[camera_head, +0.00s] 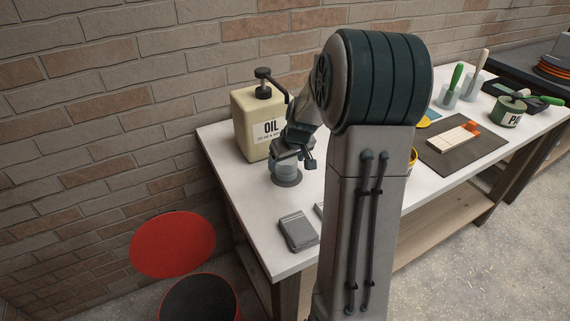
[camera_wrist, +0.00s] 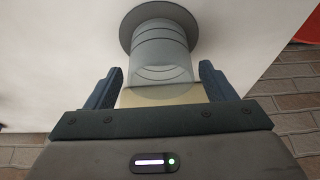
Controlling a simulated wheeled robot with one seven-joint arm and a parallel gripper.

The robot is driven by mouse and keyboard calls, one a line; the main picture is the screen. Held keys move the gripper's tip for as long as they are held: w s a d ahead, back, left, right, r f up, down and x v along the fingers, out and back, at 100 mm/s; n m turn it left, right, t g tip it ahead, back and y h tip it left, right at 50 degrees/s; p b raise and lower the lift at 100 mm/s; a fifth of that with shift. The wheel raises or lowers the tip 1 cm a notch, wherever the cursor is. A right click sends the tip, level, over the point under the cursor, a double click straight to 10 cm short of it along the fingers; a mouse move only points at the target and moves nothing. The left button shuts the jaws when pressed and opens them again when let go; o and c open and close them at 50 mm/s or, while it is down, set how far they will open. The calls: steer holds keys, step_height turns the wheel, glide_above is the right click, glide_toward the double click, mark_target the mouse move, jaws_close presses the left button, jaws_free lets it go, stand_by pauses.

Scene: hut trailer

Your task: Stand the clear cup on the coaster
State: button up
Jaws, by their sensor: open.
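The clear cup (camera_head: 286,170) stands upright on the dark round coaster (camera_head: 287,180) at the left part of the white table, in front of the oil jug. In the wrist view the cup (camera_wrist: 161,52) shows with its base over the coaster (camera_wrist: 126,32). My gripper (camera_head: 293,157) is at the cup's upper part. In the wrist view its two fingers (camera_wrist: 162,84) are open, one on each side of the cup, with gaps between them and the cup.
A cream oil jug (camera_head: 250,122) stands close behind my gripper. A grey flat box (camera_head: 297,232) lies near the front edge. A dark mat (camera_head: 452,150), a green tin (camera_head: 508,111) and brushes in pots stand farther right. A red bin (camera_head: 198,299) is on the floor.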

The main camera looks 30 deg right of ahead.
steer(key=v, duration=0.9)
steer(key=s+a+g, duration=0.1)
steer(key=s+a, duration=0.7)
steer(key=s, duration=0.2)
steer(key=s+a, duration=0.8)
steer(key=s, duration=0.3)
steer(key=shift+s+m+g, duration=0.2)
steer(key=shift+m+g, duration=0.1)
steer(key=shift+g, duration=0.1)
steer(key=shift+a, duration=0.1)
